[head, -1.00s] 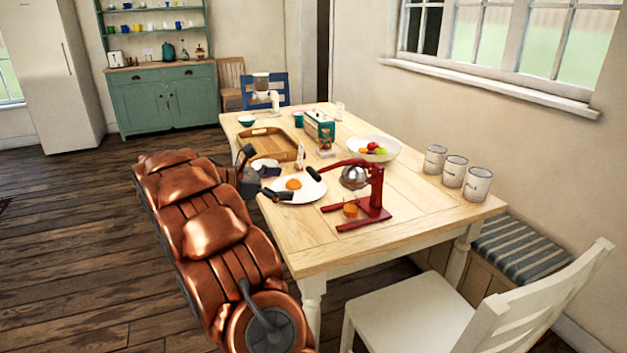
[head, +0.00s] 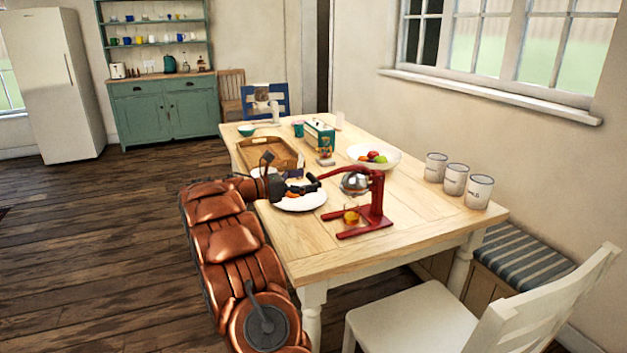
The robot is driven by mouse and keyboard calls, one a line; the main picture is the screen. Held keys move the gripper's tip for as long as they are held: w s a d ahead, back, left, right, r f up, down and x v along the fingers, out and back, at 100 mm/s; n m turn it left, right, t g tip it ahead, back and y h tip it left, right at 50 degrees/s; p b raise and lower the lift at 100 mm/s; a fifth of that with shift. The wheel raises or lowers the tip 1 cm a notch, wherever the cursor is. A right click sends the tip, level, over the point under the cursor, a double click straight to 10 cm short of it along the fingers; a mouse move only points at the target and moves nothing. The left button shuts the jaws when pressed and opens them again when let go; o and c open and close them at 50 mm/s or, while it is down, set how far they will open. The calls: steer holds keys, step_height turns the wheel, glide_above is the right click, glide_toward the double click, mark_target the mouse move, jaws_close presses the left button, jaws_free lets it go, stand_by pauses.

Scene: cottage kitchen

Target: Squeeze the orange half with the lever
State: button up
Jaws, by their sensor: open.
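The red lever juicer (head: 376,195) stands on the table near its front. Its lever reaches left and ends in a black grip (head: 313,182). A silver press cup (head: 355,183) hangs under the lever. A small orange-yellow thing (head: 351,217) sits low on the base below the cup; I cannot tell if it is the orange half. My gripper (head: 298,188) is open, just left of the lever grip and over the white plate (head: 305,205). I cannot tell whether it touches the grip. It mostly hides the orange piece on the plate.
A wooden tray (head: 283,148), a green box (head: 320,136) and a fruit bowl (head: 390,160) stand farther back on the table (head: 440,222). Several white canisters (head: 455,180) line the right side. A white chair (head: 480,300) is at the front right. The front tabletop is clear.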

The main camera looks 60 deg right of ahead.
steer(key=shift+x, duration=1.1)
steer(key=c, duration=1.5)
steer(key=shift+c, duration=0.2)
steer(key=shift+r, duration=0.15)
